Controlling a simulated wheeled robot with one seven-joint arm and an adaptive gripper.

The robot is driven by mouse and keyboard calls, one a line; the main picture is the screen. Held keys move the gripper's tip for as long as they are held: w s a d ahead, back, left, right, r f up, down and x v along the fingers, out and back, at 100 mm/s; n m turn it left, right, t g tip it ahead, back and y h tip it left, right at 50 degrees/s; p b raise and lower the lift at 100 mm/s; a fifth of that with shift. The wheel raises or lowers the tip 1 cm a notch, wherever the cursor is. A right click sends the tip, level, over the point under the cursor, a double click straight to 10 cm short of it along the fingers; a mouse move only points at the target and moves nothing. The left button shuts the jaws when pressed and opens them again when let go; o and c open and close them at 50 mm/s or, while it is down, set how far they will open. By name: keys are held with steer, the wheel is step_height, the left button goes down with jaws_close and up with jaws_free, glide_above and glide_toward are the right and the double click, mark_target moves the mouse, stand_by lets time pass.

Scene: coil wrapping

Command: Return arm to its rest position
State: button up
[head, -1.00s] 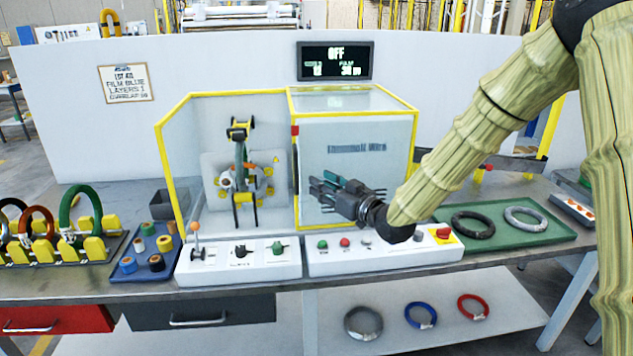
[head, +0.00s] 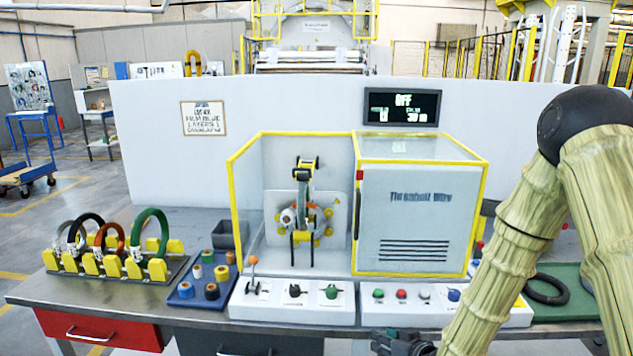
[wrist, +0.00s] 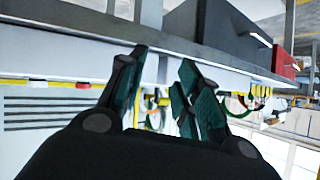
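My gripper (head: 402,343) is low at the bottom edge of the head view, in front of the workbench (head: 110,295) and below its top. Part of it is cut off by the frame. In the wrist view my gripper (wrist: 160,90) shows its dark green fingers spread apart with nothing between them. My arm, in a ribbed yellow-green cover, hangs down at the right of the head view. It hides part of the right end of the bench and the tray there.
Control panels (head: 290,305) line the front edge. A coil rack (head: 110,262) and a blue tray (head: 186,300) sit left. A dark coil (head: 546,289) lies on a green tray (head: 570,308).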

steer(key=s+d+f+m+g+h, duration=0.2)
steer(key=s+f+g, duration=0.3)
steer(key=s+f, duration=1.25)
steer(key=s+d+f+g+h, duration=0.1)
steer(key=s+f+g, duration=0.2)
steer(key=s, duration=0.8)
steer(key=s+d+f+m+g+h, duration=0.1)
steer(key=s+f, duration=0.3)
steer(key=s, duration=0.8)
steer(key=shift+s+d+g+h, duration=0.15)
steer(key=shift+d+g+h, duration=0.2)
steer(key=shift+g, duration=0.55)
steer(key=shift+a, duration=0.1)
